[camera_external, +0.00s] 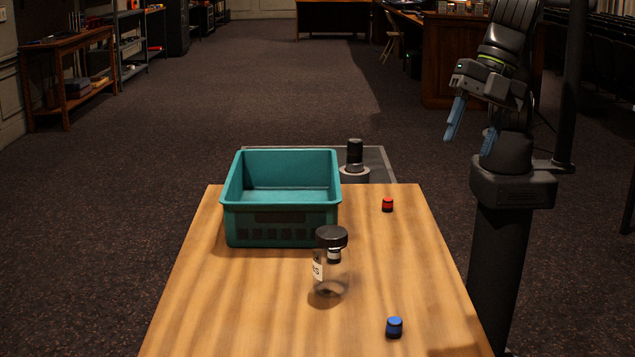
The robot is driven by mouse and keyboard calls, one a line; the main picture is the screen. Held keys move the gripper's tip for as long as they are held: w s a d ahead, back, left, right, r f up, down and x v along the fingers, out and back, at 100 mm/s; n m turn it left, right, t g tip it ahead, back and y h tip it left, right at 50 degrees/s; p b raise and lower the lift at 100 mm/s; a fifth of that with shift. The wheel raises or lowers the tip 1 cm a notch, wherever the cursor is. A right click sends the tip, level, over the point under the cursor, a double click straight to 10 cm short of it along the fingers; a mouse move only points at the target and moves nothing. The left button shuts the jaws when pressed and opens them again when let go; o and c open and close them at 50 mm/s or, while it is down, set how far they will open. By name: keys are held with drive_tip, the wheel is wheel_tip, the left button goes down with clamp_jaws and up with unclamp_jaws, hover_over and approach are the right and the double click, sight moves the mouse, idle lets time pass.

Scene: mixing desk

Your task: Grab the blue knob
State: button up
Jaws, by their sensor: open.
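The blue knob (394,328) stands on the wooden table near its front right part. It is small, with a blue top and a dark band. My gripper (469,135) is at the upper right, raised well above and beyond the table's right edge. Its two blue fingers are apart, pointing down, with nothing between them. It is far from the blue knob.
A teal crate (282,216) stands at the table's back left. A clear jar with a black lid (331,238) stands mid-table, left of and behind the blue knob. A red knob (387,205) is at the back right. The wooden table (230,310) is clear at front left.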

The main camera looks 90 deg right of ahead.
drive_tip(key=m+g+h, duration=0.2)
drive_tip(key=g, duration=0.2)
hover_over(396, 320)
wheel_tip(396, 320, down, 12)
drive_tip(key=f, duration=1.2)
drive_tip(key=shift+w, duration=0.25)
drive_tip(key=f, duration=0.5)
drive_tip(key=shift+s, duration=0.25)
drive_tip(key=c, duration=1.1)
